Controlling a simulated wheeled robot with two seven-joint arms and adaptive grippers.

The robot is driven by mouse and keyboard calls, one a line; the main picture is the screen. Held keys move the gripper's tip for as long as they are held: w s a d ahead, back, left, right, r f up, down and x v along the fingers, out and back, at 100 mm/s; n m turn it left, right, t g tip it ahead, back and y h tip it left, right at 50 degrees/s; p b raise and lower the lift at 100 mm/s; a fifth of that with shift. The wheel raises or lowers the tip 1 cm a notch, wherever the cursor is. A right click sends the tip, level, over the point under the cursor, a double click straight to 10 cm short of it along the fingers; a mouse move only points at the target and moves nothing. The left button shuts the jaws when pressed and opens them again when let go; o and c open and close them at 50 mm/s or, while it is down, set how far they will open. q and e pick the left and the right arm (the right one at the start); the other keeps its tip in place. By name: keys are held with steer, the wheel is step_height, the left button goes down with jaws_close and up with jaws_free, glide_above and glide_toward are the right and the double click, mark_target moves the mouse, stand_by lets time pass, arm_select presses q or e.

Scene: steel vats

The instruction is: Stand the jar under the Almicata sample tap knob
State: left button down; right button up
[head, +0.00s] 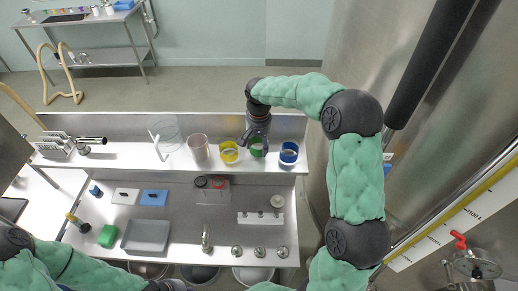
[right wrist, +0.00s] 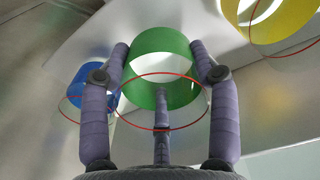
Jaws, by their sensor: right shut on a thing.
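A clear jar with a green band (head: 258,150) stands or hangs at the raised steel shelf, between a yellow-banded and a blue-banded one. My right gripper (head: 257,138) comes down over it from behind. In the right wrist view the fingers (right wrist: 163,100) are around the green band (right wrist: 163,55), shut on the jar, with a thin red ring at its near end. I cannot tell whether its base touches the shelf. My left arm shows at the bottom left, its gripper out of view. A red tap handle (head: 458,240) sits by the vat at the right; I can read no Almicata label.
The yellow-banded jar (head: 229,152) and blue-banded jar (head: 289,153) stand close on either side. A pinkish beaker (head: 198,148) is further left. Below are a grey tray (head: 146,235), a white rack (head: 260,218) and several bench fittings. A steel wall rises at the right.

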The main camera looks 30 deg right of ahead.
mark_target(259, 150)
step_height(259, 150, down, 3)
steer(key=shift+w+f+p, duration=0.1)
steer(key=shift+p, duration=0.25)
steer(key=shift+f, duration=0.1)
steer(key=o, duration=1.4)
steer(key=shift+c, duration=0.2)
step_height(259, 150, up, 12)
steer(key=b, duration=0.1)
steer(key=shift+r, duration=0.2)
